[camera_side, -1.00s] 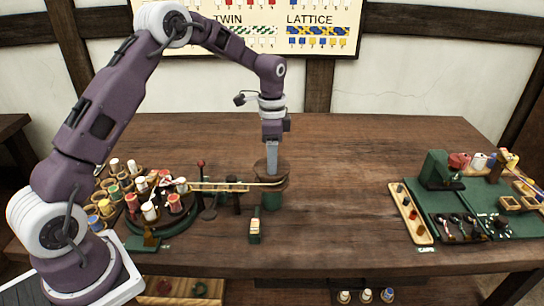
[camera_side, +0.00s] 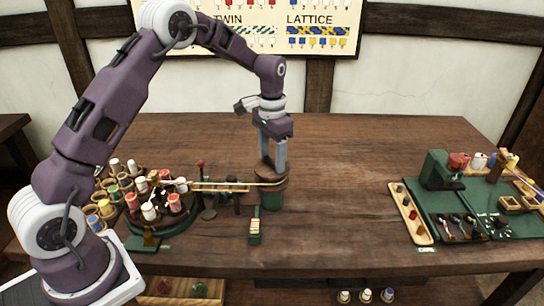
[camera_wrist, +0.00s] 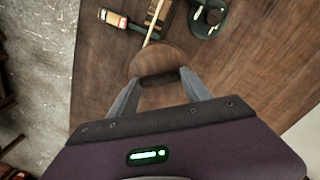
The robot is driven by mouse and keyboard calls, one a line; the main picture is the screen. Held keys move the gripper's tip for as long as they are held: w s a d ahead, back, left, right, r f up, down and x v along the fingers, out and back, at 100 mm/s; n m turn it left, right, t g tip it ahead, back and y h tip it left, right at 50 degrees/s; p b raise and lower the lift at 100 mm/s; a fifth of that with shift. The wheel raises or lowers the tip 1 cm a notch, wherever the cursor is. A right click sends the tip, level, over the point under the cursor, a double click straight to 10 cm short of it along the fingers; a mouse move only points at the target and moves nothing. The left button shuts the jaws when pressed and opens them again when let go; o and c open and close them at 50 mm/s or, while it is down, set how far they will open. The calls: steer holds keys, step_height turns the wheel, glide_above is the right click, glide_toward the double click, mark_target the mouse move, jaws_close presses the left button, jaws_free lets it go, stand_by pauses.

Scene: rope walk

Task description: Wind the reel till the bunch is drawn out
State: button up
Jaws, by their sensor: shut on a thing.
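The reel (camera_side: 271,196) stands on the table at mid-picture, with a brown wooden top and a green base. My gripper (camera_side: 272,166) points down onto its top, with its two fingers apart on either side of a part of the reel. In the wrist view my gripper (camera_wrist: 160,86) spans a dark piece at the near edge of the reel's round wooden top (camera_wrist: 157,60). A pale cord (camera_side: 225,185) runs from the round green bobbin stand (camera_side: 160,205) at left to the reel. It also shows as a pale line in the wrist view (camera_wrist: 153,28). I cannot make out a separate bunch.
Several bobbins (camera_side: 105,190) crowd the left of the table. A green mat (camera_side: 475,215) with tools lies at right. The table between reel and mat is clear.

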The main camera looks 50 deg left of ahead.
stand_by(0.3)
steer(key=o, duration=1.4)
steer(key=shift+c, duration=0.2)
steer(key=shift+r, duration=0.1)
